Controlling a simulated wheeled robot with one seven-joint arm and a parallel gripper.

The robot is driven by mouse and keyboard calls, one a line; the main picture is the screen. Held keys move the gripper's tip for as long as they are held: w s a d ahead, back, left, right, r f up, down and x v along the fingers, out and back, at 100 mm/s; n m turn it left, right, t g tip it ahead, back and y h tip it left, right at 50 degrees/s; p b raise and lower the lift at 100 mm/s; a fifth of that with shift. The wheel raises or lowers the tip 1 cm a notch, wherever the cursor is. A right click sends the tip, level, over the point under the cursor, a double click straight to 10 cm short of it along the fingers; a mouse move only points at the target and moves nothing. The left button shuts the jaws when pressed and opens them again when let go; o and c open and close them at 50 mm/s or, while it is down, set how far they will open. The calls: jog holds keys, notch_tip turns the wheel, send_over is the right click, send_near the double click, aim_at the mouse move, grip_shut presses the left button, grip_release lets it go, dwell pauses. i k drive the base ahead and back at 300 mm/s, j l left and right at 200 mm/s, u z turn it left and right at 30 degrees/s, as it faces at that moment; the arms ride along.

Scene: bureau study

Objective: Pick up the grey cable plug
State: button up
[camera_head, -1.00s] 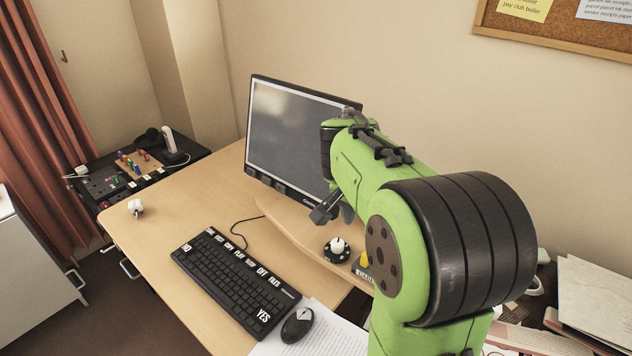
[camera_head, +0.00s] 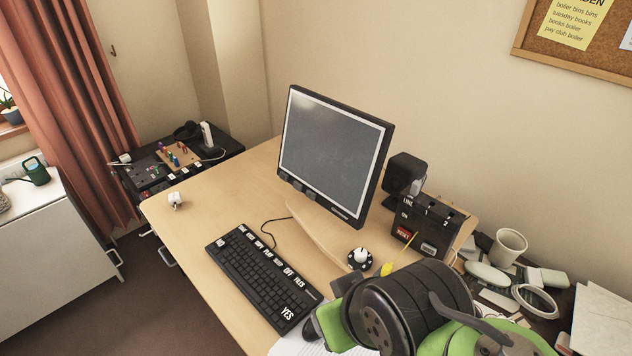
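A small pale plug-like thing (camera_head: 176,200) lies on the wooden desk (camera_head: 215,195) near its left corner. It looks more white than grey, and it is too small to tell whether it is the grey cable plug. Another small whitish piece (camera_head: 125,158) sits at the left back of the black side unit, also too small to name surely. My green and black arm fills the bottom right, far from both. My gripper's fingers do not show in this view.
A black keyboard (camera_head: 262,278) and a monitor (camera_head: 335,150) stand mid-desk. A black switch box (camera_head: 425,228), a dial (camera_head: 360,258) and a mug (camera_head: 508,246) are to the right. The black side unit (camera_head: 225,150) holds a board with coloured pegs. The desk's left part is mostly clear.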

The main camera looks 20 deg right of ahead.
aim_at(416, 187)
jog(key=z, duration=1.35)
